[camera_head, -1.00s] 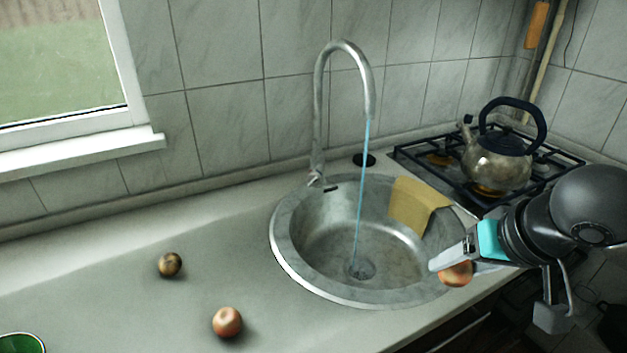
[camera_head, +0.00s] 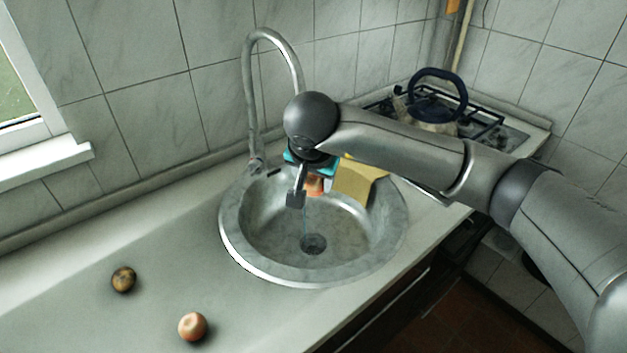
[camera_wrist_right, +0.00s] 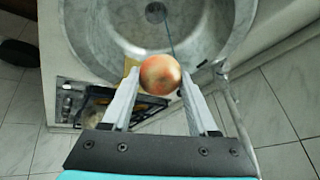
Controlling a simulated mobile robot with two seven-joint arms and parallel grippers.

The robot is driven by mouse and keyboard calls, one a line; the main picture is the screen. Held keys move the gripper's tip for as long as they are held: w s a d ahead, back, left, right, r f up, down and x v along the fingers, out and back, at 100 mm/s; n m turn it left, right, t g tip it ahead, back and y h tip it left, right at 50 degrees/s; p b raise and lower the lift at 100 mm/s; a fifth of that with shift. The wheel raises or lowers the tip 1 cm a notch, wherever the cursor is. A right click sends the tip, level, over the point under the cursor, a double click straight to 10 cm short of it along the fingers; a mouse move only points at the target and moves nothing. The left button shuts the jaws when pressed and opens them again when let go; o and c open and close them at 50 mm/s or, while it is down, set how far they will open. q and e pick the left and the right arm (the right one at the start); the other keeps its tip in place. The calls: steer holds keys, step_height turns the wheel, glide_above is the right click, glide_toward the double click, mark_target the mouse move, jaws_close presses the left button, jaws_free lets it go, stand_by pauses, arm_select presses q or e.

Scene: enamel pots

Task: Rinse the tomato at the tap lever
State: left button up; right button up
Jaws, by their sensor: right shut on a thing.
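The tomato (camera_head: 315,184), round and orange-red, is held over the sink bowl by my right gripper (camera_head: 304,190), mostly hidden behind gripper and arm in the head view. In the right wrist view the tomato (camera_wrist_right: 160,74) sits between the two fingers, which are shut on it. The tap (camera_head: 249,90) arches over the sink, with its small lever (camera_head: 257,165) at the base. A thin blue water stream (camera_head: 305,222) shows below the gripper. My arm hides the tap's outlet, and I cannot tell whether water touches the tomato. My left gripper is out of view.
The round metal sink (camera_head: 232,235) has a yellow cloth (camera_head: 355,182) over its back right rim. A mottled dark round item (camera_head: 123,279) and a reddish round item (camera_head: 192,326) lie on the left counter. A kettle (camera_head: 432,110) stands on the stove behind my arm.

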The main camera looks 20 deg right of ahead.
steer(key=w+d+f+b, duration=0.2)
steer(key=w+b, duration=0.3)
steer(key=w, duration=0.7)
steer(key=shift+d+f, duration=0.2)
steer(key=shift+d, duration=0.25)
steer(key=shift+w, duration=0.1)
steer(key=shift+d, duration=0.15)
steer(key=shift+s+d, duration=0.2)
steer(key=shift+d, duration=0.3)
steer(key=shift+a, duration=0.2)
steer(key=shift+w+a+p, duration=0.15)
steer(key=shift+a+p, duration=0.15)
steer(key=shift+a, duration=0.15)
steer(key=shift+d, duration=0.15)
